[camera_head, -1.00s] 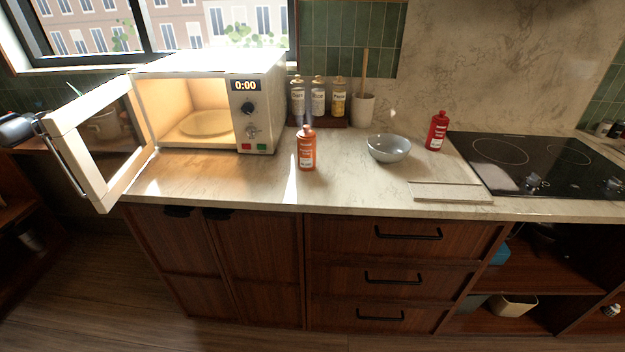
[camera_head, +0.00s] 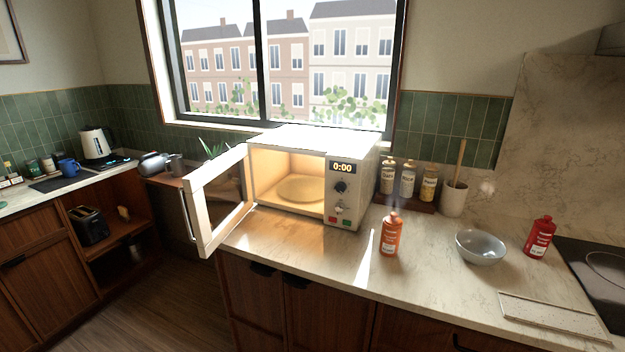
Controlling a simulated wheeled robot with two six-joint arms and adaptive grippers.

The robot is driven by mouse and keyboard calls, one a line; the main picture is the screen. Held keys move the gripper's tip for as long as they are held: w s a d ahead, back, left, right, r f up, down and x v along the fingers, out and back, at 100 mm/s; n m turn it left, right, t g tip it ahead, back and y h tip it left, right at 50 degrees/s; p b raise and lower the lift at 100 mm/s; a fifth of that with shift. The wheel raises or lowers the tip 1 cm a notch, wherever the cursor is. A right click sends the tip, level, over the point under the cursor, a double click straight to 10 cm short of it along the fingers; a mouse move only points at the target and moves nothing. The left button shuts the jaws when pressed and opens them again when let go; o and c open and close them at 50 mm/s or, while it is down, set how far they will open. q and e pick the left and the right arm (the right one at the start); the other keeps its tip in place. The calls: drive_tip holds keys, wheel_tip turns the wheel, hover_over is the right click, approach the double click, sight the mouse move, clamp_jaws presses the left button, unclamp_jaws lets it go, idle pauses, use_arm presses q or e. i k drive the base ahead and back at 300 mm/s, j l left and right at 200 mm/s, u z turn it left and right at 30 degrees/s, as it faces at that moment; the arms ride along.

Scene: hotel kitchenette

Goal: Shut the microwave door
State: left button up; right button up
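The white microwave (camera_head: 352,172) stands on the marble counter below the window, its display reading 0:00. Its door (camera_head: 217,203) is wide open, swung out to the left past the counter's front edge, with a vertical handle (camera_head: 187,216) on its outer side. The lit inside shows a round turntable (camera_head: 299,188) with nothing on it. Neither of my grippers is in view.
An orange-red bottle (camera_head: 390,236) stands on the counter (camera_head: 325,252) right of the microwave, with a grey bowl (camera_head: 480,247) and red bottle (camera_head: 540,237) farther right. Jars (camera_head: 407,182) stand behind. Floor (camera_head: 185,300) shows clear at left.

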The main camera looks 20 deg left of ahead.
sight(219, 194)
drive_tip(key=i+j, duration=0.1)
drive_tip(key=j, duration=0.7)
drive_tip(key=i+j, duration=0.1)
drive_tip(key=j, duration=0.65)
drive_tip(key=i+j+z, duration=0.1)
drive_tip(key=j, duration=0.7)
drive_tip(key=i+j, duration=0.1)
drive_tip(key=j, duration=0.65)
